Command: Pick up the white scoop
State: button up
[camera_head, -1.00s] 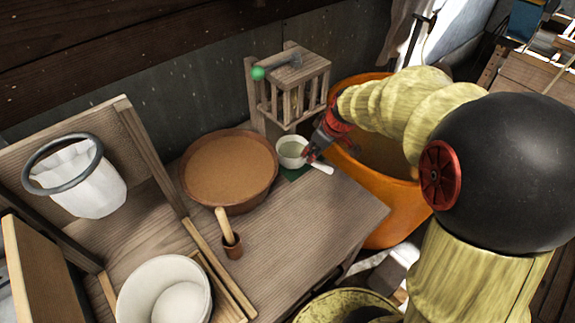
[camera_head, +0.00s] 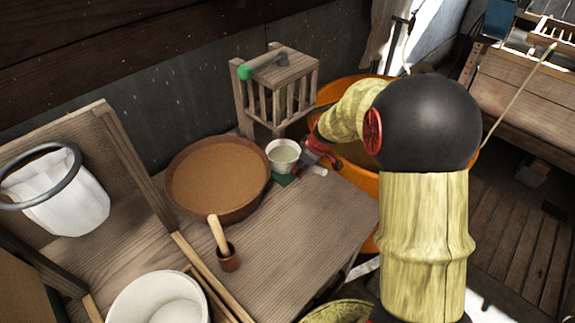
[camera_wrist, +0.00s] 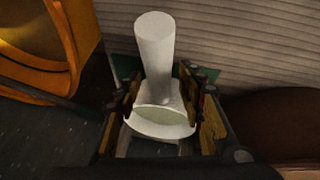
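The white scoop (camera_head: 284,155) sits on a small dark green patch (camera_head: 286,180) at the back right of the wooden table. Its pale bowl and part of its handle show in the head view. In the wrist view the scoop (camera_wrist: 155,45) has its handle pointing away and its bowl near my palm. My gripper (camera_head: 318,158) is at the scoop's right side, partly hiding the handle. In the wrist view the fingers of my gripper (camera_wrist: 160,90) stand on both sides of the scoop, with a gap beside the handle. Contact with the bowl's sides cannot be told.
A wide brown bowl (camera_head: 217,180) stands left of the scoop. A slatted wooden stand (camera_head: 290,85) with a green-ended hammer-like tool (camera_head: 263,62) is behind. An orange tub (camera_head: 340,90) is at the right.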

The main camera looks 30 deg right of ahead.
jog(key=shift+r, duration=0.1)
jog(key=c, duration=0.4)
grip_shut()
